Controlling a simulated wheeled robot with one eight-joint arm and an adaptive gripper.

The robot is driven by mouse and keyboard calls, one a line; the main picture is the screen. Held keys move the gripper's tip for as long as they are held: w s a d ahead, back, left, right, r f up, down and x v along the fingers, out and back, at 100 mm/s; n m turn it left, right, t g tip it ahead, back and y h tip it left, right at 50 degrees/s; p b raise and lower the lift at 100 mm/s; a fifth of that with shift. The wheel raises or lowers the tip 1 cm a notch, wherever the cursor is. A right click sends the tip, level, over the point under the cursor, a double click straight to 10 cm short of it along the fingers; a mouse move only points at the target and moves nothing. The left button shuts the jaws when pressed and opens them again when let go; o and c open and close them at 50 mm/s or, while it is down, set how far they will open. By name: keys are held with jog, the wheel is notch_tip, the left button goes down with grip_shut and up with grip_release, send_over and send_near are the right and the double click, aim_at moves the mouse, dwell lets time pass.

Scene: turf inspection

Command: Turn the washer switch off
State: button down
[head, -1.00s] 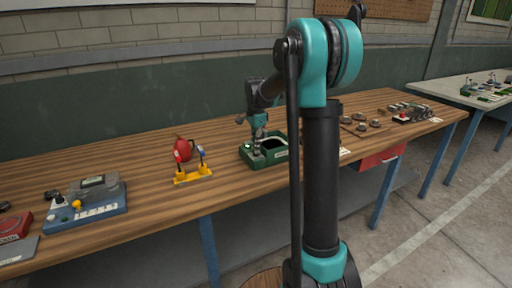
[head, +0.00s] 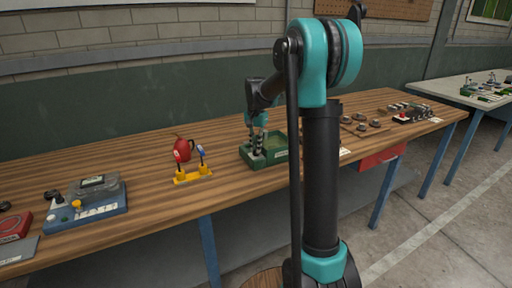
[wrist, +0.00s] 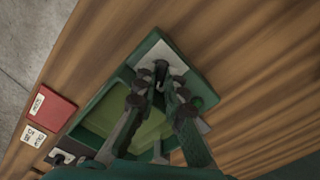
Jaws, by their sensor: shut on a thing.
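The washer (head: 268,163) is a green open box on the wooden bench in the head view. In the wrist view its green rim (wrist: 150,42) surrounds a lighter green inside, with a pale panel (wrist: 178,63) along one side. My gripper (wrist: 160,82) points down over this panel, and its fingers are closed around a small dark part, seemingly the switch lever (wrist: 161,68). The fingers hide most of it, so its position is unclear. In the head view my gripper (head: 257,150) is at the washer's left part.
A yellow stand (head: 193,175) with a red vessel (head: 183,149) is left of the washer. A blue device (head: 85,207) stands farther left. Several small discs lie to the right. In the wrist view, a red block (wrist: 48,108) and label cards (wrist: 33,136) lie near the bench edge.

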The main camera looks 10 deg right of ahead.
jog(key=n, duration=0.5)
jog(key=shift+n, duration=0.3)
jog(key=n, duration=0.5)
jog(key=shift+n, duration=0.3)
jog(key=c, duration=1.6)
grip_release()
jog(key=shift+r, duration=4)
